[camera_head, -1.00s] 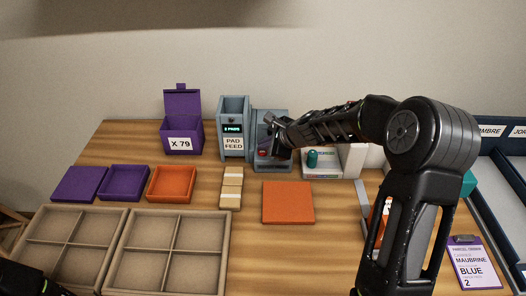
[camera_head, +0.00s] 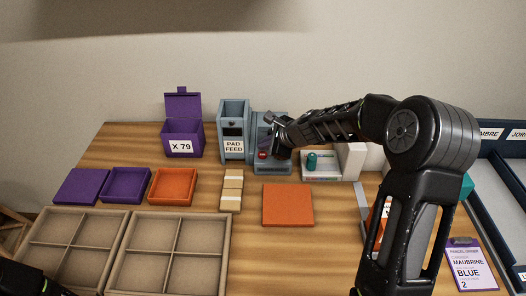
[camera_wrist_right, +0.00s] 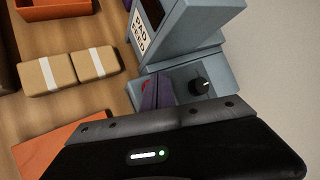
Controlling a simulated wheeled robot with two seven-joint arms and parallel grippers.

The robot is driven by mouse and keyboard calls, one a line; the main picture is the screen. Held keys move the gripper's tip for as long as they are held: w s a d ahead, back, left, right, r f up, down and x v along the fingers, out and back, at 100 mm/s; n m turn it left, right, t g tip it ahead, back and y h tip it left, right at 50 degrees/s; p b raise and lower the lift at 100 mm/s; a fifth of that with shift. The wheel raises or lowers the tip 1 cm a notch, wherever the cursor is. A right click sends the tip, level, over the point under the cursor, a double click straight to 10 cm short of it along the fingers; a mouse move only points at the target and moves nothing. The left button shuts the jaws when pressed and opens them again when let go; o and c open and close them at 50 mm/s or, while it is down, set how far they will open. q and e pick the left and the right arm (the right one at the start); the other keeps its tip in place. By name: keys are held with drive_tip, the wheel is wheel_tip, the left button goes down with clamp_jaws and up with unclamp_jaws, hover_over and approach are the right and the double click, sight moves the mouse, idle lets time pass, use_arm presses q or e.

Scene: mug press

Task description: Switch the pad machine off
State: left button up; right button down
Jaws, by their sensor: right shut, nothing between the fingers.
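The grey pad machine has a tall feeder (camera_head: 233,148) labelled PAD FEED and a lower unit (camera_head: 272,168) beside it. The small display (camera_head: 233,124) on the feeder is dark. A red button (camera_head: 262,154) sits on the lower unit; in the right wrist view only a bit of red shows behind the fingers. That view also shows a black knob (camera_wrist_right: 200,86) on the unit. My right gripper (camera_head: 276,148) is shut and empty, close over the unit by the button; I cannot tell if it touches. My left gripper (camera_head: 30,284) barely shows at the bottom left corner, fingers hidden.
A purple box (camera_head: 182,128) marked X 79 stands left of the feeder. Wrapped pad stacks (camera_head: 232,180) and an orange square (camera_head: 287,205) lie in front. A white stand (camera_head: 322,172) with a teal item is to the right. Divided trays (camera_head: 120,212) fill the front left.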

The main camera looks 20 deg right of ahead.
sight(265, 155)
wheel_tip(265, 155, up, 6)
drive_tip(key=p, duration=0.5)
drive_tip(key=shift+p, duration=0.3)
drive_tip(key=shift+f, duration=0.1)
